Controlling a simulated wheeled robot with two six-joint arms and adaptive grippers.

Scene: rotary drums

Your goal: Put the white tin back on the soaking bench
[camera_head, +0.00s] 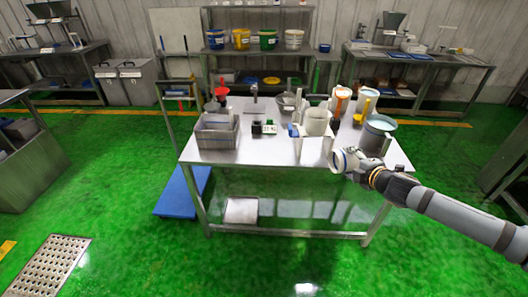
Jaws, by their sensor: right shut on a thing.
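My right gripper (352,161) reaches in from the right, over the front right edge of the steel bench (250,160) in the middle. It is shut on a small white round thing (339,160), which looks like the white tin. The tin is at the gripper's left end, by the bench's front edge; I cannot tell whether it touches the bench. The fingers are too small to make out. My left gripper is not in view. No label shows which bench is the soaking bench.
On the bench stand a grey bin (216,137), a white tub (317,122), a white upright container (314,149) close left of the tin, and a grey pot (378,132) behind my gripper. The bench's front middle is clear. A blue platform (183,192) lies at its left.

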